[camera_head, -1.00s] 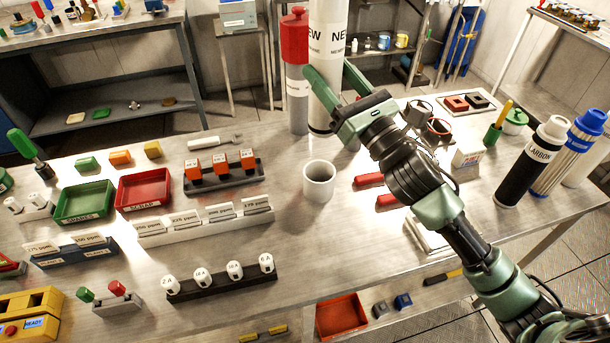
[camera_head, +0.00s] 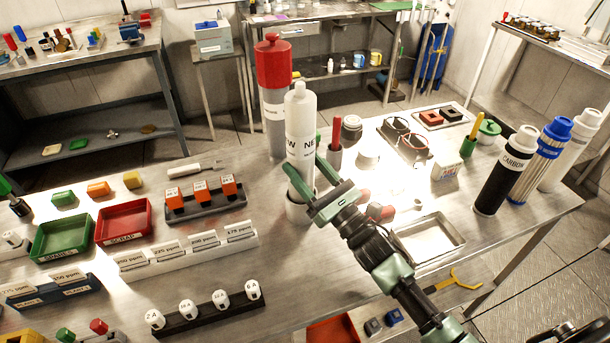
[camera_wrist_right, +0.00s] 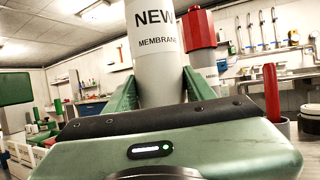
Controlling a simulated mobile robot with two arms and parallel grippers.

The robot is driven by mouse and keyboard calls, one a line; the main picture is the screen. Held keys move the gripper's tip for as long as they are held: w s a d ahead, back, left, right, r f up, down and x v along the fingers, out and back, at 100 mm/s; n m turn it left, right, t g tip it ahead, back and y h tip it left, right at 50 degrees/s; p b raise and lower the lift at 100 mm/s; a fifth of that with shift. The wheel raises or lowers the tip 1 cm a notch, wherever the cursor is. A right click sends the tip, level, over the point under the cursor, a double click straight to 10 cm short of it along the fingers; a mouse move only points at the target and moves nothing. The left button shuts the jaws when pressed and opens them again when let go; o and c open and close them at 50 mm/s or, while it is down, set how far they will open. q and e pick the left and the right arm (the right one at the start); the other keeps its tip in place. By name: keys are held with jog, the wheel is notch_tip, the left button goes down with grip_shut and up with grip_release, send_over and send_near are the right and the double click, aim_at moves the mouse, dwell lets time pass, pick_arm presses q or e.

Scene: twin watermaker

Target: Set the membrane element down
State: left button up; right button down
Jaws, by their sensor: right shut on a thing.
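The new membrane element (camera_head: 300,115) is a tall white cylinder with a narrower top and a "NEW" label. It stands upright in my right gripper (camera_head: 304,164), whose green fingers are shut around its lower part. The wrist view shows its "NEW MEMBRANE" lettering (camera_wrist_right: 157,35) between the fingers. My left gripper is not in view.
A grey cylinder with a red cap (camera_head: 273,70) stands just behind the element. A red-handled tool (camera_head: 335,140) is close to its right. Carbon (camera_head: 505,170) and blue-capped (camera_head: 550,155) cylinders stand farther right. A black rack with orange blocks (camera_head: 205,203) lies to the left.

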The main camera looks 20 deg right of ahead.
aim_at(310, 184)
jog(key=shift+f, duration=1.35)
jog(key=c, duration=0.6)
grip_release()
jog(key=shift+f, duration=0.1)
jog(key=shift+o, duration=0.4)
jog(key=shift+s+f, duration=0.2)
jog(key=s+d+b, duration=0.3)
jog(key=s+d, duration=0.2)
jog(key=s, duration=0.6)
jog(key=shift+s, duration=0.35)
